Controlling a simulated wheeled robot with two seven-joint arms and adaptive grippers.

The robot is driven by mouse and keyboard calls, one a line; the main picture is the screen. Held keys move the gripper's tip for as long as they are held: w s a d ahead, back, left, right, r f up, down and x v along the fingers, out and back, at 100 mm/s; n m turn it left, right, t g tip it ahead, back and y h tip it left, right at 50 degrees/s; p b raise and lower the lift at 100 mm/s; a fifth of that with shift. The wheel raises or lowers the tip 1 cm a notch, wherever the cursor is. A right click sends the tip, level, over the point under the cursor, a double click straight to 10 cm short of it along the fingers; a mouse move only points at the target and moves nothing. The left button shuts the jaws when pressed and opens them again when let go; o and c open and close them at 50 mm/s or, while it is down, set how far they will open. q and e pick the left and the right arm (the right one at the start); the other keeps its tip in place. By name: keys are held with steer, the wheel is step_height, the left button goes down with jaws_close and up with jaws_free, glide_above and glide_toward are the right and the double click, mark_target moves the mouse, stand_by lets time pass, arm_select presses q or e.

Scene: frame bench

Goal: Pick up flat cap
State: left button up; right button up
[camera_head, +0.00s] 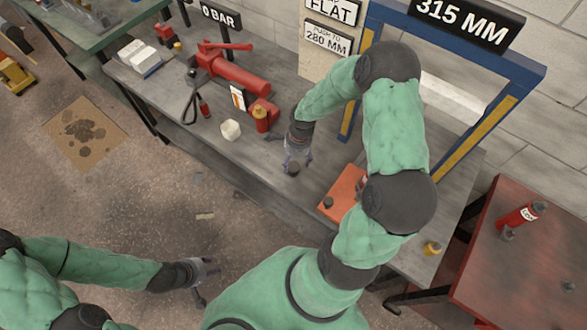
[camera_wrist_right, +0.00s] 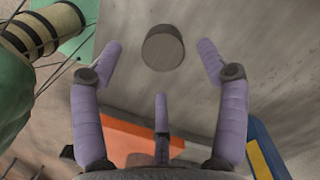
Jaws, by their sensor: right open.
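The flat cap, a dark round disc (camera_head: 293,169), lies on the grey bench just under my right gripper (camera_head: 297,157). In the right wrist view the cap (camera_wrist_right: 163,48) shows as a dark disc on the grey top, between and beyond the spread fingertips. My right gripper there (camera_wrist_right: 160,65) is open, with its purple fingers apart and nothing between them; no contact with the cap shows. My left gripper (camera_head: 207,273) is low at the left, over the floor, away from the bench, with its fingers spread and empty.
An orange tray (camera_head: 342,190) with a small dark piece (camera_head: 327,202) lies right of the cap, partly behind my arm. A blue frame (camera_head: 505,95) stands at the back right.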

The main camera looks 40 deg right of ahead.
mark_target(294, 167)
step_height(294, 167, down, 5)
steer(key=shift+w+b, duration=0.1)
steer(key=shift+b, duration=0.65)
steer(key=c, duration=1.3)
